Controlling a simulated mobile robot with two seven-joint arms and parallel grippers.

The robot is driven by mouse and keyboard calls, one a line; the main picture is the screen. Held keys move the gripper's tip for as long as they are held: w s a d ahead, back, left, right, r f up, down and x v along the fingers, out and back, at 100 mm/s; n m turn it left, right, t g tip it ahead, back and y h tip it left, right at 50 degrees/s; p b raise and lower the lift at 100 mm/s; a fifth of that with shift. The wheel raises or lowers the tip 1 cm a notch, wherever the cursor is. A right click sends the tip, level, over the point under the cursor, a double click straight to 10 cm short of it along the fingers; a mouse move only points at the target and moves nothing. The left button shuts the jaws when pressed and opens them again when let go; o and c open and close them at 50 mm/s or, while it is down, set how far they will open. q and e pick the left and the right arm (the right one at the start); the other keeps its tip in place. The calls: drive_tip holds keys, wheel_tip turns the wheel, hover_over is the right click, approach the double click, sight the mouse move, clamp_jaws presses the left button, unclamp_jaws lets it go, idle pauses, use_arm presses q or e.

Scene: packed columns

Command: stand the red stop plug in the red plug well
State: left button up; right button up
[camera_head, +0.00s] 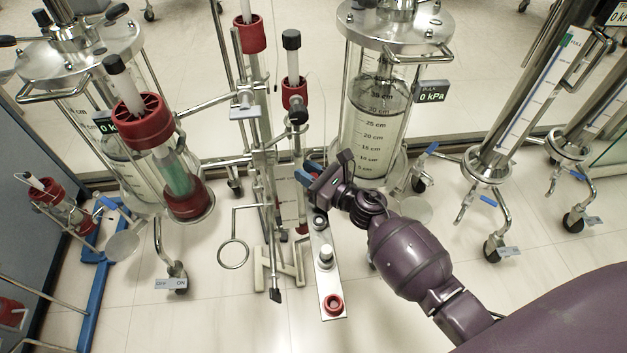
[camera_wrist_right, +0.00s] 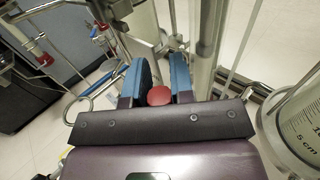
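My right gripper (camera_head: 312,172) is in the middle of the head view, beside the slim column stand and above the far end of a narrow metal plate (camera_head: 324,280). In the right wrist view its two blue fingers (camera_wrist_right: 161,80) have the round top of the red stop plug (camera_wrist_right: 158,96) between them, touching both sides. The plug's lower part is hidden, and in the head view the gripper hides it. A red ring, seemingly the red plug well (camera_head: 333,304), is at the near end of the plate. My left gripper is not in view.
A grey-white fitting (camera_head: 326,256) stands on the plate between gripper and red ring. Slim columns with red collars (camera_head: 294,95) rise close by. A large glass vessel (camera_head: 375,120) stands behind the gripper. A metal ring holder (camera_head: 233,253) sticks out left. Floor right of the plate is clear.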

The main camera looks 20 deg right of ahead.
clamp_jaws()
use_arm(q)
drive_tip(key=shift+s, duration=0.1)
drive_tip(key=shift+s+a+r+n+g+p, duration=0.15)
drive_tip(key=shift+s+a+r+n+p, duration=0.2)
drive_tip(key=shift+p, duration=0.9)
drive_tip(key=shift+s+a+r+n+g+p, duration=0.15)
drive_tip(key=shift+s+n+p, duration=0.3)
drive_tip(key=shift+p, duration=0.8)
use_arm(e)
wheel_tip(320, 180, up, 10)
drive_tip(key=shift+r, duration=0.15)
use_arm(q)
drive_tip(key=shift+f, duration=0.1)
